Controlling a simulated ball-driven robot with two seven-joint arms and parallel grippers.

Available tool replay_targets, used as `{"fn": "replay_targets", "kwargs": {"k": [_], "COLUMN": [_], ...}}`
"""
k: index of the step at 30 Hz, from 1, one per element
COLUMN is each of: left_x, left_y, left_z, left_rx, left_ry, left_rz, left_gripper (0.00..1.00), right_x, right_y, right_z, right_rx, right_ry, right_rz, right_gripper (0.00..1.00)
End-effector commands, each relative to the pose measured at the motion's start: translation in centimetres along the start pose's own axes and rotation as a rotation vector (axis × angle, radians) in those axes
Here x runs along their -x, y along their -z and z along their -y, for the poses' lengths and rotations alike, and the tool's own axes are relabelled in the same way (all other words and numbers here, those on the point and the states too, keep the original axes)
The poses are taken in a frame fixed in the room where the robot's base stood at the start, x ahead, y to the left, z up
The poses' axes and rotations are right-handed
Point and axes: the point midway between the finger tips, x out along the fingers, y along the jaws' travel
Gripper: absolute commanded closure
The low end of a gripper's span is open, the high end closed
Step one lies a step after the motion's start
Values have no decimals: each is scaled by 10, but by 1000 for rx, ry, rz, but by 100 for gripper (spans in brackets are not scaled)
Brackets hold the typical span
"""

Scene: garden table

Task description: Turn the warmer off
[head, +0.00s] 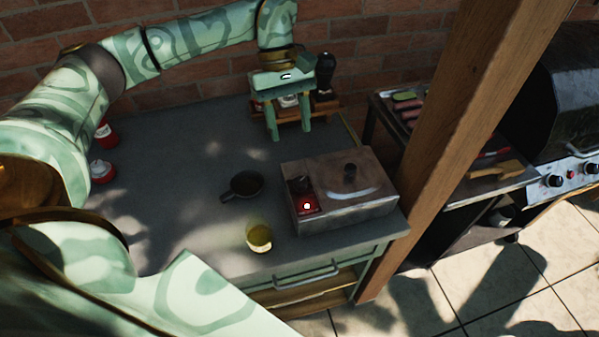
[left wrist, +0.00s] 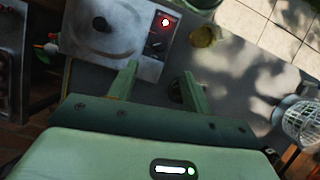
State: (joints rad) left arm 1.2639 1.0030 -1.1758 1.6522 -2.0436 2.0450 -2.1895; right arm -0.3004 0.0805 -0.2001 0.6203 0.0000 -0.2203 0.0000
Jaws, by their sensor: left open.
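The warmer (head: 372,205) is a grey metal box at the right front of the table, with a round lid and dark lid knob (head: 349,172). A red light (head: 307,205) glows on its left part, beside a dark control. In the left wrist view the warmer (left wrist: 125,50) is at the top left, with the red light (left wrist: 165,22) lit and a dark control below it. My left gripper (head: 290,138) is open and empty, behind and above the warmer, fingers pointing down. It also shows in the left wrist view (left wrist: 160,70). My right gripper is not in view.
A small dark pan (head: 243,185) and a yellow cup (head: 259,238) stand left of the warmer. A jar rack (head: 308,116) and dark mill (head: 325,75) stand behind. Red-capped containers (head: 102,171) are at left. A wooden post (head: 455,120) rises at right, before a grill (head: 570,110).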

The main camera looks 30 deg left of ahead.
Motion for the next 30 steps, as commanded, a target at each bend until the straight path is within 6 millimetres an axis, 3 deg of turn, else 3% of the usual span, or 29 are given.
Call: {"fn": "replay_targets", "kwargs": {"k": [1, 6, 13, 18, 27, 30], "left_x": [-16, -60, -103, -117, -118, -118], "left_y": [0, -1, -2, -1, -1, -1], "left_z": [1, 0, 0, -1, -1, -1], "left_rx": [-3, -2, -1, -2, -2, -2], "left_ry": [4, 3, 1, -1, -2, -2], "left_rz": [5, 5, 4, 3, 2, 2], "left_gripper": [50, 50, 50, 50, 50, 78], "right_x": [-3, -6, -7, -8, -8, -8], "right_y": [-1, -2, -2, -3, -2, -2], "right_z": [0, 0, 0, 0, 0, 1], "right_rx": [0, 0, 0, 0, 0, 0], "right_ry": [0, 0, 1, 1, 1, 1], "right_rz": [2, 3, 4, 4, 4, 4], "right_gripper": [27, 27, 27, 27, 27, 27]}}
